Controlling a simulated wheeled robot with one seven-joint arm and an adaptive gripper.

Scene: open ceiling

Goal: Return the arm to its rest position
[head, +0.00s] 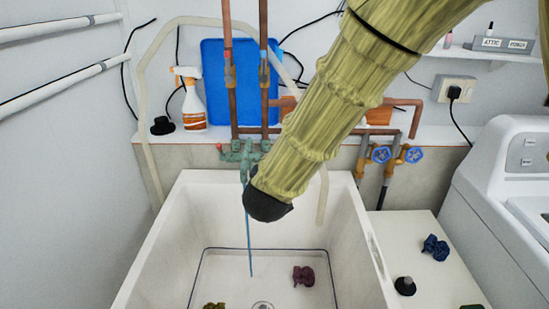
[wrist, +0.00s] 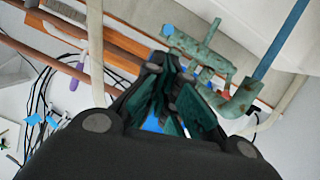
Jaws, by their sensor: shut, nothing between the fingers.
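My arm (head: 330,100), in a yellow-green ribbed sleeve, reaches down from the upper right in the head view. Its black rounded end is over the back part of the white sink. My gripper's fingers cannot be made out in the head view. In the wrist view my gripper (wrist: 172,98) shows dark links and teal finger pads drawn together, with nothing held between them. Behind it in the wrist view are a green tap fitting (wrist: 205,55) and a blue tube (wrist: 283,38).
The sink (head: 165,240) holds a maroon crumpled item (head: 303,276) and an olive one (head: 214,306). The green tap (head: 240,152), copper pipes (head: 231,90) and blue valves (head: 381,154) stand behind. A spray bottle (head: 190,102) is on the ledge. A white machine (head: 505,190) is at right.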

